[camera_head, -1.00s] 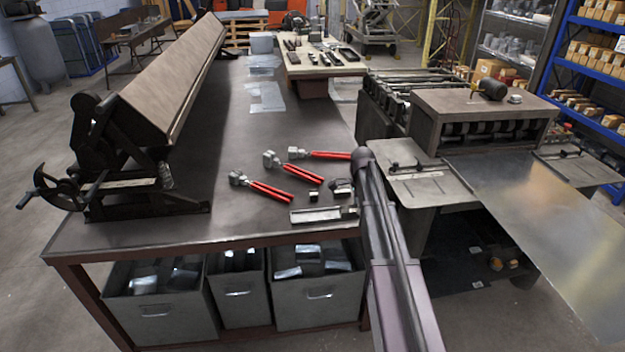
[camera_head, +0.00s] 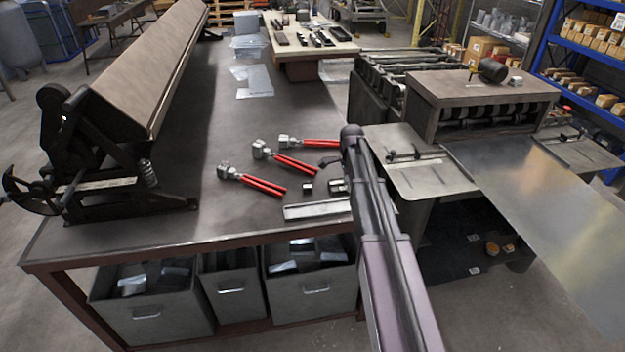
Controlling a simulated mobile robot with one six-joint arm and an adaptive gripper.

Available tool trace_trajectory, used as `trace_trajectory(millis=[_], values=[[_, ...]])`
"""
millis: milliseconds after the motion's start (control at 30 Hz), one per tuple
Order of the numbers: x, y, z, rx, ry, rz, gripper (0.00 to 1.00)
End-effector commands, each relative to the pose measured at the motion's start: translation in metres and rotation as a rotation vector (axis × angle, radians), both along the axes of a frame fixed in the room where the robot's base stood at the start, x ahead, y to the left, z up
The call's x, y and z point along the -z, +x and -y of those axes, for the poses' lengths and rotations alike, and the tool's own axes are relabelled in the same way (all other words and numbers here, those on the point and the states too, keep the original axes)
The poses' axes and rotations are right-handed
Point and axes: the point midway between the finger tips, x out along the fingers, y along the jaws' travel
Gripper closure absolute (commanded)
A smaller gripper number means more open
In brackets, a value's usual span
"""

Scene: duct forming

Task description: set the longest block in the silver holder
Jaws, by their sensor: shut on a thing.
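The silver holder (camera_head: 316,210) is a shallow, light metal tray lying near the table's front edge. A small silver and dark block (camera_head: 307,187) stands just behind it. A second small block (camera_head: 337,185) is to its right, partly covered by my arm. My gripper (camera_head: 328,162) shows only as a dark tip at the left of my arm, behind and above these blocks. It is shut on a block, but my arm hides what it holds. I cannot compare the block lengths.
Red-handled tools (camera_head: 262,184) lie left of and behind the blocks. A long bending machine (camera_head: 135,80) runs along the table's left side. A machine with a metal sheet (camera_head: 540,190) stands right. Grey bins (camera_head: 155,310) are below. The table middle is clear.

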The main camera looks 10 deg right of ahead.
Motion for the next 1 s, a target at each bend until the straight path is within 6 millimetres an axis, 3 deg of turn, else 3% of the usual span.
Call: trace_trajectory(millis=[367,567,800,1000], values=[[-0.001,0.002,-0.007,-0.001,0.0,0.0,1.0],[-0.006,0.009,-0.037,-0.002,0.0,0.0,1.0],[-0.012,0.018,-0.088,-0.002,0.0,-0.001,1.0],[-0.014,0.021,-0.112,0.001,-0.001,-0.001,1.0]])
